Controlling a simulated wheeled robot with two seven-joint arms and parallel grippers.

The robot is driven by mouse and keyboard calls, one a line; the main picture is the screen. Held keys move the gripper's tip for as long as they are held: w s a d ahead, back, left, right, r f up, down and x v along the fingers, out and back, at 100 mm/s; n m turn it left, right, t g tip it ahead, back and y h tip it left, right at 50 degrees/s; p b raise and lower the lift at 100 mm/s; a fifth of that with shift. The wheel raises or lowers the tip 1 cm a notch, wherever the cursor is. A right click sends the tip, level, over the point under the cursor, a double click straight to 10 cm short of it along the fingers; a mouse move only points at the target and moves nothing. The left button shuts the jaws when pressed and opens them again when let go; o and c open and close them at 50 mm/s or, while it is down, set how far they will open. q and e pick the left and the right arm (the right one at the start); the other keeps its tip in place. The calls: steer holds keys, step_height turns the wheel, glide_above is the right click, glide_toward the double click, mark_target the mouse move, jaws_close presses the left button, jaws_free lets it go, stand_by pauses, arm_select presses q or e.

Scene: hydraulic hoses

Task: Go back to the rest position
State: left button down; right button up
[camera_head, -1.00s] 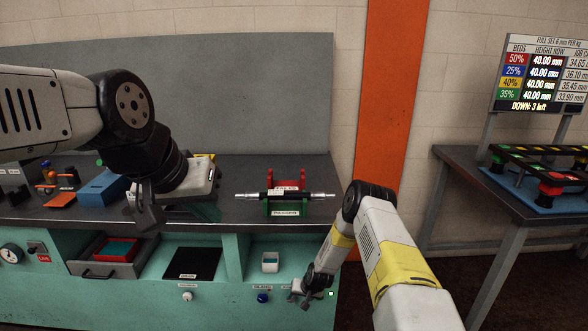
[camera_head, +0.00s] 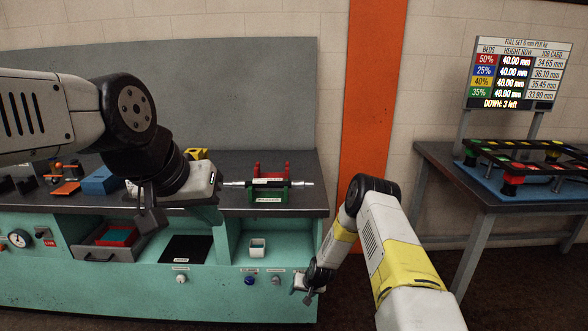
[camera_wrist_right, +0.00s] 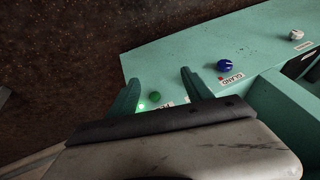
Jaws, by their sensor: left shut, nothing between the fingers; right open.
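My left gripper (camera_head: 150,207) hangs in front of the workbench's left part in the head view, pointing down, shut and empty. My left arm comes in from the left and hides part of the bench top. My right gripper (camera_head: 309,291) is low in front of the bench's right end, open and empty.
The workbench (camera_head: 235,290) carries a red and green stand (camera_head: 268,196) holding a metal rod, and a blue box (camera_head: 101,181). A drawer (camera_head: 112,248) is pulled out. A second table (camera_head: 440,158) with a bed rack stands right, below a display (camera_head: 517,72). Dark floor lies between.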

steer(key=w+d+r+n, duration=0.1)
steer(key=d+r, duration=0.2)
steer(key=r, duration=1.4)
steer(key=w+d+r, duration=0.1)
steer(key=d+r, duration=0.1)
steer(key=r, duration=1.4)
steer(key=s+d+r+t, duration=0.1)
steer(key=s+d+r, duration=0.1)
steer(key=s+r, duration=0.45)
steer(key=s+d+r, duration=0.1)
steer(key=s+r, duration=0.2)
steer(key=r, duration=0.6)
steer(key=s+d+r, duration=0.1)
steer(key=s+r, duration=0.2)
steer(key=s, duration=0.6)
steer(key=s+d+r, duration=0.1)
steer(key=s+r, duration=0.3)
steer(key=s, duration=0.5)
steer(key=s+d+r, duration=0.1)
steer(key=s+r, duration=0.3)
steer(key=s, duration=0.4)
steer(key=shift+s+d+t+h, duration=0.2)
steer(key=shift+s+t+h, duration=0.1)
steer(key=shift+s+h, duration=0.1)
